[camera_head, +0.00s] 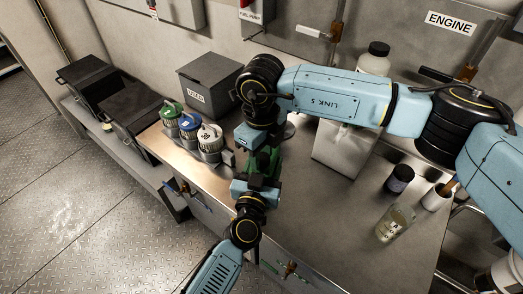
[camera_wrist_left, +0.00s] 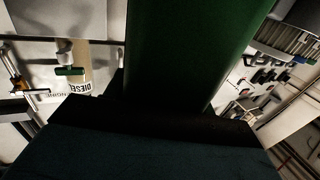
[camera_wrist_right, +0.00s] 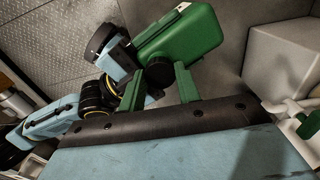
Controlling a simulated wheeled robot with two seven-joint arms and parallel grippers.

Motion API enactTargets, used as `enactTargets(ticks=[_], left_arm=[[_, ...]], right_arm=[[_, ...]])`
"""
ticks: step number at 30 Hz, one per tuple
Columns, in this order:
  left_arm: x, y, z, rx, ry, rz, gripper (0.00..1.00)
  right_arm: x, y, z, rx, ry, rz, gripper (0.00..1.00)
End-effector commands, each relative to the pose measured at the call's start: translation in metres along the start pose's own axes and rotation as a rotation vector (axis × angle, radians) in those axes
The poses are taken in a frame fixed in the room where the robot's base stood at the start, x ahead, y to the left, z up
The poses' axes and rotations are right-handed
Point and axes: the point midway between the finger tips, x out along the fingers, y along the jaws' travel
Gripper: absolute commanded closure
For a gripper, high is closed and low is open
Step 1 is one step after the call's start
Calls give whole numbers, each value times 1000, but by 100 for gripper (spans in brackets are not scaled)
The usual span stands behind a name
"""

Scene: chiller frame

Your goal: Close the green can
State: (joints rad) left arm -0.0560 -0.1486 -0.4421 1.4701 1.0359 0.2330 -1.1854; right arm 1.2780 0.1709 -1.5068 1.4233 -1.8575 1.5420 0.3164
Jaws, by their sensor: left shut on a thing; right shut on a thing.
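The green can (camera_head: 273,166) is held above the front of the metal bench, partly hidden between my two grippers. In the right wrist view it is a green box-shaped can (camera_wrist_right: 190,42), tilted. My left gripper (camera_head: 256,184) is shut on the can body, whose green side (camera_wrist_left: 190,45) fills much of the left wrist view. My right gripper (camera_head: 263,152) comes from above. Its green fingers (camera_wrist_right: 159,88) are shut on a round black cap (camera_wrist_right: 158,72) at the can's lower corner. The cap touches the can there; I cannot tell how tightly it is seated.
Green-topped (camera_head: 172,114), blue-topped (camera_head: 190,127) and white-topped (camera_head: 210,138) filters stand left of the grippers. A grey bin (camera_head: 210,84) marked USED is behind them. A clear bottle (camera_head: 394,224), dark jar (camera_head: 399,179) and small cup (camera_head: 436,199) stand on the right.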

Motion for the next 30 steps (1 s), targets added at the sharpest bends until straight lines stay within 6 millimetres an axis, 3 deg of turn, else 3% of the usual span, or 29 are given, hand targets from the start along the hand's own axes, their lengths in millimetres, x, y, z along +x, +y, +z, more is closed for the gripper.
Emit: enactTargets(ticks=[30], left_arm=[[0, 0, 1, 0, -2, -1, 100]], right_arm=[[1, 0, -1, 1960, 1, 3, 88]])
